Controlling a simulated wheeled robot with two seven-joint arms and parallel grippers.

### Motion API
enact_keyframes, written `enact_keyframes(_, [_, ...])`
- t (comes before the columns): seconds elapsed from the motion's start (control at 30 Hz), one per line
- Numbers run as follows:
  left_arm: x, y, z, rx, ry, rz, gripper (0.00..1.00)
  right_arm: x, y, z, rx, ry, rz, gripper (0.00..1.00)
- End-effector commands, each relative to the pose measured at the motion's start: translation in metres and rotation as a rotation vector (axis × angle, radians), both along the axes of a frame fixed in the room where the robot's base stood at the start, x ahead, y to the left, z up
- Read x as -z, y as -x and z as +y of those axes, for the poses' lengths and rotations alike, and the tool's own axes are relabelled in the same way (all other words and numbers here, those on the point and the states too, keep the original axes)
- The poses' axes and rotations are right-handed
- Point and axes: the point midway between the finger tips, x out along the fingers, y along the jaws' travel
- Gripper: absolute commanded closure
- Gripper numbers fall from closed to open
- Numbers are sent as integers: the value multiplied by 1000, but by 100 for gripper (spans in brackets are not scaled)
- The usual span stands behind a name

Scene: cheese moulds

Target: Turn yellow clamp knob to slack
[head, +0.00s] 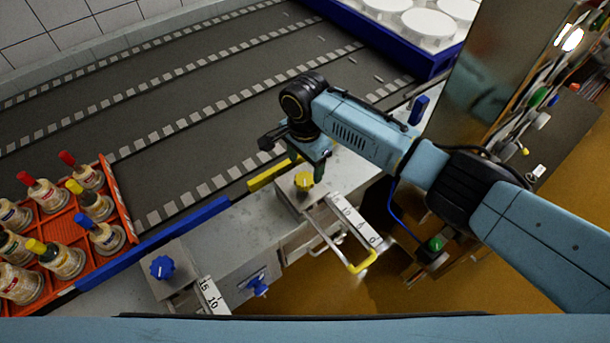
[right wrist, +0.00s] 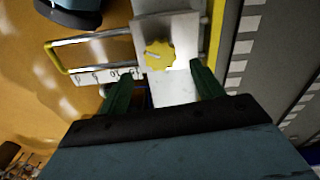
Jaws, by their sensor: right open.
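The yellow clamp knob (head: 304,181) sits on a grey metal block at the rail beside the conveyor. In the right wrist view the yellow knob (right wrist: 160,56) shows from above, with a pale mark on its face. My right gripper (head: 313,166) is just above and beside the knob, pointing down. In the right wrist view the green fingers of my right gripper (right wrist: 162,82) are spread, one to each side of the knob and short of it in the picture. Nothing is between them. My left gripper is not in view.
A yellow-ended rail handle (head: 362,262) and a numbered scale (head: 352,217) are beside the block. A blue knob (head: 162,267) is on another block at the left. An orange crate (head: 118,206) of bottles stands far left. The grey conveyor (head: 200,115) is mostly clear.

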Motion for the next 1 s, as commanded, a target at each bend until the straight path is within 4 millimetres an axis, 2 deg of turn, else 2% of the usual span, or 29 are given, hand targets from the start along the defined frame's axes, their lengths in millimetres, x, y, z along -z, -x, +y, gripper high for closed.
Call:
enact_keyframes(0.03, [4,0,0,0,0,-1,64,13,1,0,0,2,2,34])
enact_keyframes(0.1, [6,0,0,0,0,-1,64,24,1,0,0,1,3,34])
enact_keyframes(0.3, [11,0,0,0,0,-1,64,46,0,0,0,0,1,34])
enact_keyframes(0.67, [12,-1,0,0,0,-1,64,51,0,0,-2,-1,0,34])
enact_keyframes(0.77, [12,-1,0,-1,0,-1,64,51,0,0,-1,-1,0,44])
enact_keyframes(1.0, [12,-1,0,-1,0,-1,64,51,0,0,-1,-1,0,76])
